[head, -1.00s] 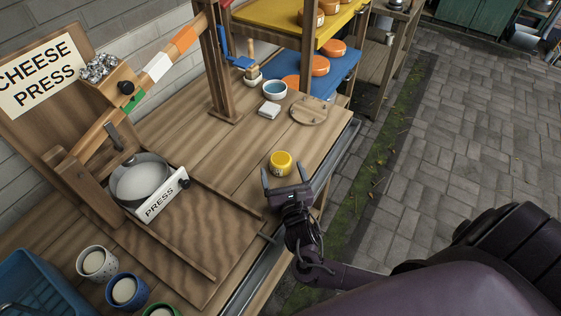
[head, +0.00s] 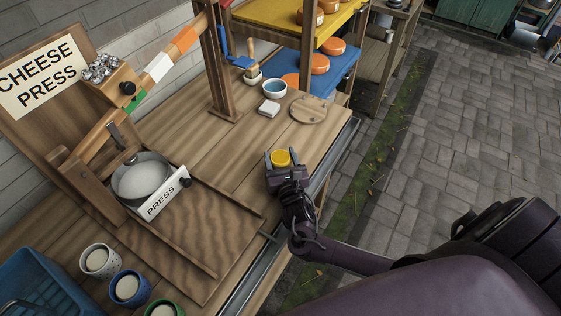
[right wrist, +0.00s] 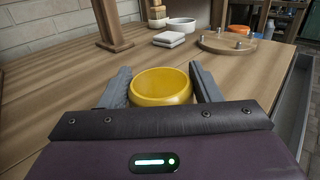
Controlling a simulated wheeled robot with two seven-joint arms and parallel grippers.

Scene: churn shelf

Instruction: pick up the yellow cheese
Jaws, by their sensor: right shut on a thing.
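The yellow cheese (head: 281,158) is a small round piece on the wooden table near its right edge. It also shows in the right wrist view (right wrist: 162,86), between the two fingers. My right gripper (head: 281,155) has one finger on each side of the cheese and is shut on it. The cheese appears to rest on the table still; its lower front is hidden by my gripper. My left gripper is in neither view.
A wooden cheese press with a PRESS sign (head: 163,199) stands to the left. Cups (head: 100,261) and a blue crate (head: 38,284) are front left.

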